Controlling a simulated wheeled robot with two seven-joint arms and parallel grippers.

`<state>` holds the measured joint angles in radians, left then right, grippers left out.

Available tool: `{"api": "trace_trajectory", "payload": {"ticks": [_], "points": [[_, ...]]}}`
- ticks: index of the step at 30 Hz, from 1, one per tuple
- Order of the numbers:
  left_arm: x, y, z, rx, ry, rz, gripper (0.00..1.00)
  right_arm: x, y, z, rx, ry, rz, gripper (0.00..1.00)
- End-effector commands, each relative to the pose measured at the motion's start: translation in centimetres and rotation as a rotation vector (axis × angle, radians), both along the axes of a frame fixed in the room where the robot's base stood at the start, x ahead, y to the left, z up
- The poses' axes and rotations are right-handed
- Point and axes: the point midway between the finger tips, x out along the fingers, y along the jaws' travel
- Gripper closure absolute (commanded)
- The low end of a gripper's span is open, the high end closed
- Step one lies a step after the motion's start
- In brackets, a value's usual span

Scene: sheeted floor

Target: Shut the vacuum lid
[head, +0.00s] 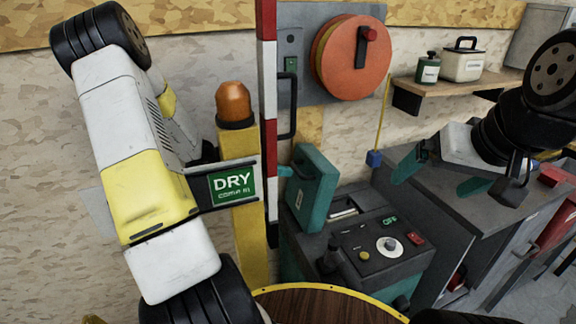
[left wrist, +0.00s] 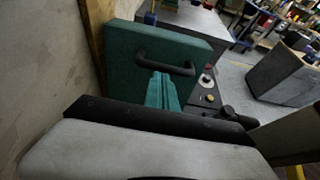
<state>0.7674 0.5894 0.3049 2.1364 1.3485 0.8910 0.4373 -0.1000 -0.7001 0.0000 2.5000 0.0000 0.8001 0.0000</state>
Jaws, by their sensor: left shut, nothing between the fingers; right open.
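The vacuum machine (head: 385,268) is a dark grey box with knobs and buttons on top. Its teal lid (head: 318,195) stands raised and tilted at the machine's left rear, with the opening beneath it exposed. In the left wrist view the lid (left wrist: 125,65) fills the upper middle, with a black bar handle (left wrist: 170,68) on its face. My left gripper (head: 287,171) is shut and empty beside the lid's left side. Its teal fingertips (left wrist: 160,78) overlap the handle; I cannot tell whether they touch it. My right gripper (head: 438,178) is open, right of the machine.
A grey cabinet (head: 465,215) is on the right. A round wooden top (head: 320,305) is in front. A shelf (head: 450,85) holds containers.

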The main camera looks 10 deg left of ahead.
Motion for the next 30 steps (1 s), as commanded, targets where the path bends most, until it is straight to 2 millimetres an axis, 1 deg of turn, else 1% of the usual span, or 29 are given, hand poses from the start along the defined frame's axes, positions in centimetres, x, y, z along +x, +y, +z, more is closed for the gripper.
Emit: {"api": "trace_trajectory", "payload": {"ticks": [8, 11, 15, 17, 26, 30], "points": [[0.0, 0.0, 0.0, 0.0, 0.0, 0.0, 1.0, 0.0, 0.0, 0.0, 0.0, 0.0, 0.0, 0.0], [0.4, -0.7, 0.3, 0.001, -0.001, -0.003, 1.0, 0.0, 0.0, 0.0, 0.0, 0.0, 0.0, 0.0], [1.5, -2.3, 1.0, 0.0, -0.002, -0.004, 1.0, 0.0, 0.0, 0.0, 0.0, 0.0, 0.0, 0.0], [1.7, -2.6, 1.2, -0.001, -0.001, -0.001, 1.0, 0.0, 0.0, 0.0, 0.0, 0.0, 0.0, 0.0], [1.7, -2.5, 1.2, -0.001, 0.001, 0.0, 1.0, 0.0, 0.0, 0.0, 0.0, 0.0, 0.0, 0.0], [1.7, -2.1, 0.9, 0.0, 0.0, 0.0, 1.0, 0.0, 0.0, 0.0, 0.0, 0.0, 0.0, 0.0]]}}
